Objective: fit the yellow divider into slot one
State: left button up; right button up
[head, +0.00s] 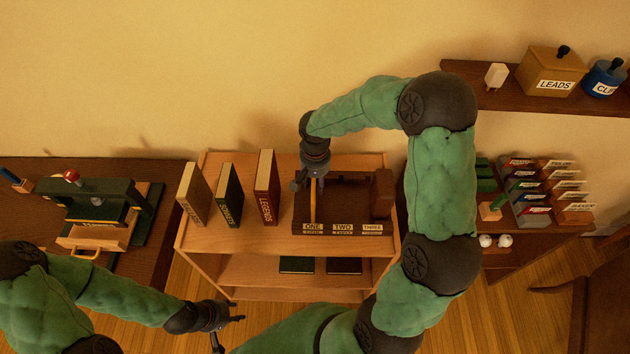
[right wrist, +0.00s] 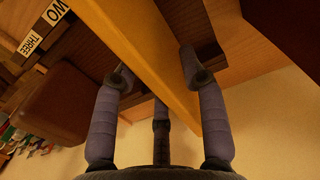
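My right gripper (head: 311,182) is at the divider's upper part. In the right wrist view, the divider (right wrist: 150,55) runs between the spread fingers of my right gripper (right wrist: 156,68), which look open around it; contact is unclear. My left gripper (head: 228,332) is open and empty, low in front of the shelf unit.
The holder stands on a wooden shelf unit (head: 240,238). Several upright books, one marked LEGENDS (head: 266,188), stand to its left. A dark block (head: 382,193) is at the holder's right end. A wall shelf (head: 500,97) and a side rack (head: 545,195) are at the right.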

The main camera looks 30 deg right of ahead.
jog(key=shift+r, duration=0.1)
jog(key=shift+r, duration=0.4)
notch_tip(320, 180, up, 11)
jog(key=p, duration=0.2)
jog(key=shift+r, duration=0.15)
dwell(0.3)
